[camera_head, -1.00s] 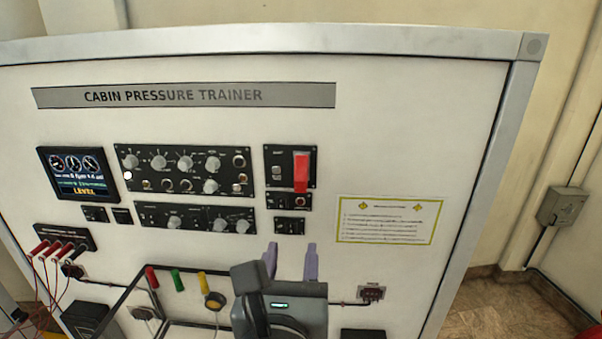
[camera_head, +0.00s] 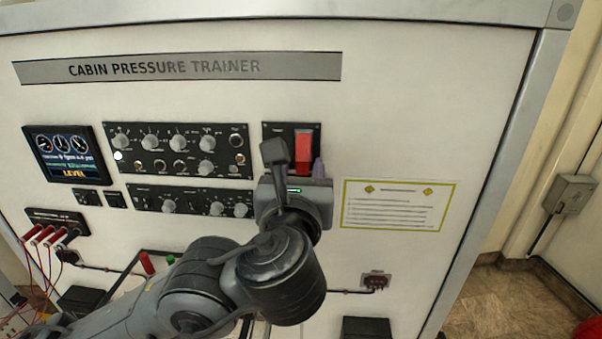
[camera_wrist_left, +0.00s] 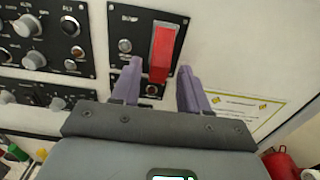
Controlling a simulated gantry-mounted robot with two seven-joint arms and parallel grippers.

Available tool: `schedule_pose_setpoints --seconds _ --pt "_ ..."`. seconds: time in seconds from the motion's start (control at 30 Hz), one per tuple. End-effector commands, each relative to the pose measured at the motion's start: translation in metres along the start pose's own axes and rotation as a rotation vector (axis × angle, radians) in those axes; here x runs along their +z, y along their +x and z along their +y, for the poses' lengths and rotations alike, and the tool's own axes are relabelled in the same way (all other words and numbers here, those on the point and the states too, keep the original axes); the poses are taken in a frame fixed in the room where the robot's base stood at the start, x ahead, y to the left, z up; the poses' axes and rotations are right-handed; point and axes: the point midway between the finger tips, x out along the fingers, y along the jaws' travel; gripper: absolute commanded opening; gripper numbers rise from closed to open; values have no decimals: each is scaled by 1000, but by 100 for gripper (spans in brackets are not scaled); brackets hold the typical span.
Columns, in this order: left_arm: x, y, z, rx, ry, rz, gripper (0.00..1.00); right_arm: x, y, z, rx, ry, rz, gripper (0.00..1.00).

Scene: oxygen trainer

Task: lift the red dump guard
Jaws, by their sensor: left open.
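The red dump guard (camera_head: 303,150) is a bright red vertical cover on a small black panel (camera_head: 271,133), to the right of the knob panels. It hangs down over the panel's right part. In the left wrist view the red guard (camera_wrist_left: 162,52) shows between the fingers. My left gripper (camera_head: 304,168) is just below and in front of the guard, partly hiding the panel's lower part. In the left wrist view its two purple fingers (camera_wrist_left: 158,80) stand apart on either side of the guard's lower end, with no clear contact visible. My right gripper is not in view.
Black knob panels (camera_head: 178,150) lie left of the guard, with a screen (camera_head: 70,153) further left. A yellow-bordered placard (camera_head: 398,205) is to the right. Red plugs with cables (camera_head: 45,236) hang at lower left. The panel face above the guard is clear.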

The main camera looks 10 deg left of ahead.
Motion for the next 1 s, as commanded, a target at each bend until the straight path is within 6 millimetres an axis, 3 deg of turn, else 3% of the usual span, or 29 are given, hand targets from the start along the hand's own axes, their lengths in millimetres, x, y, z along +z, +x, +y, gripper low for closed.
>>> schedule_pose_setpoints --seconds 0.43,0.73,1.0 --pt "0 9 0 0 -1 -1 45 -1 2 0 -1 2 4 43" --pt "0 9 0 0 -1 0 0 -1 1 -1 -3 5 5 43" --pt "0 9 0 0 -1 0 0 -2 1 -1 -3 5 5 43"
